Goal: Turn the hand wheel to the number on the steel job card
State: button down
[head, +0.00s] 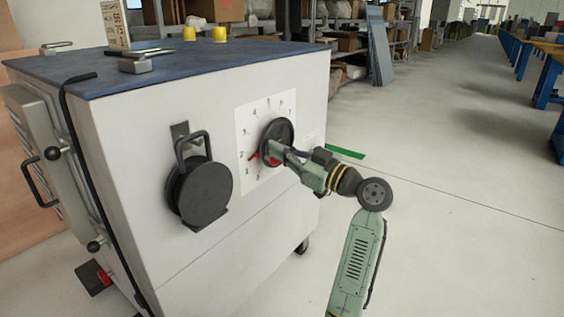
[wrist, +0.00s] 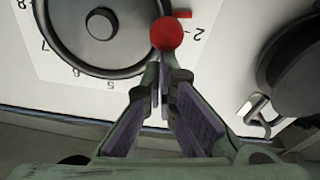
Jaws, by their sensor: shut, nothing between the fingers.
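The black hand wheel (head: 280,128) is on a white numbered dial plate (head: 248,112) on the cabinet's front. A red pointer at the rim lies close to the 2 in the wrist view. The wheel's red ball knob (wrist: 166,34) is just beyond my gripper's fingertips (wrist: 162,85). My gripper (head: 275,150) is shut and empty, reaching across the lower part of the wheel; whether it touches the knob is unclear.
A round black reel-like part (head: 205,193) with a handle sticks out left of the dial; its edge shows in the wrist view (wrist: 300,65). Yellow caps (head: 219,34) and a metal block (head: 135,66) are on the blue cabinet top (head: 190,58).

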jog(key=shift+s+a+f+b, duration=0.1)
jog(key=shift+s+f+b, duration=0.05)
jog(key=shift+f+b, duration=0.55)
jog(key=shift+r, duration=0.15)
